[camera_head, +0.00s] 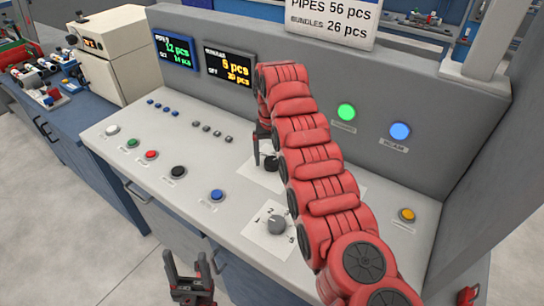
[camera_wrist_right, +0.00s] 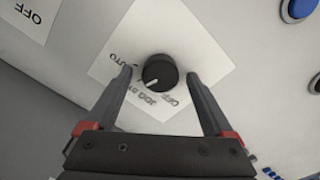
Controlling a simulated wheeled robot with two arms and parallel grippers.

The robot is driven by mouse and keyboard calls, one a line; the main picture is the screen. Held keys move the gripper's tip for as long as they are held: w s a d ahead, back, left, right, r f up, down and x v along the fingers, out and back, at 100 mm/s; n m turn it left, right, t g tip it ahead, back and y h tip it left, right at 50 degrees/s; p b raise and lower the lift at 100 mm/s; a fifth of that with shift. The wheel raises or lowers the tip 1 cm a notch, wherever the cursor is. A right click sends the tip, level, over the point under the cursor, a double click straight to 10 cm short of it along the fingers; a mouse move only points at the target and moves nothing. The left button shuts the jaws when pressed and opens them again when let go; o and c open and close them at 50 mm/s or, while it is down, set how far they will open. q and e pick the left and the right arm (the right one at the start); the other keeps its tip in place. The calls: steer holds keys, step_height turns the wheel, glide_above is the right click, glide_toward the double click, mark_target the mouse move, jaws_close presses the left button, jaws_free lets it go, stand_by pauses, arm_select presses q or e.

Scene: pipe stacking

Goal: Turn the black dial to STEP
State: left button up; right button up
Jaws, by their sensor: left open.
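The black dial (camera_wrist_right: 158,73) sits on a white label plate in the right wrist view, its white pointer mark towards the lower left. AUTO, OFF and JOG can be read around it; the lettering after JOG is partly hidden. It also shows as a dark knob in the head view (camera_head: 271,163), partly behind my right arm. My right gripper (camera_head: 264,147) is at the dial, pointing down. In the wrist view its fingers are spread on either side of the dial, with gaps. My left gripper (camera_head: 187,270) is open and empty, low in front of the console.
The console top (camera_head: 128,170) carries coloured buttons, a grey numbered dial (camera_head: 277,225) and a yellow button (camera_head: 407,215). Green (camera_head: 346,112) and blue (camera_head: 400,130) lights are on the back panel, beside two displays. My right arm crosses above the console.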

mark_target(272, 160)
steer(key=shift+r, duration=0.1)
steer(key=shift+r, duration=0.75)
step_height(272, 160, up, 16)
steer(key=p, duration=1.4)
steer(key=shift+p, duration=0.3)
steer(key=shift+f, duration=0.2)
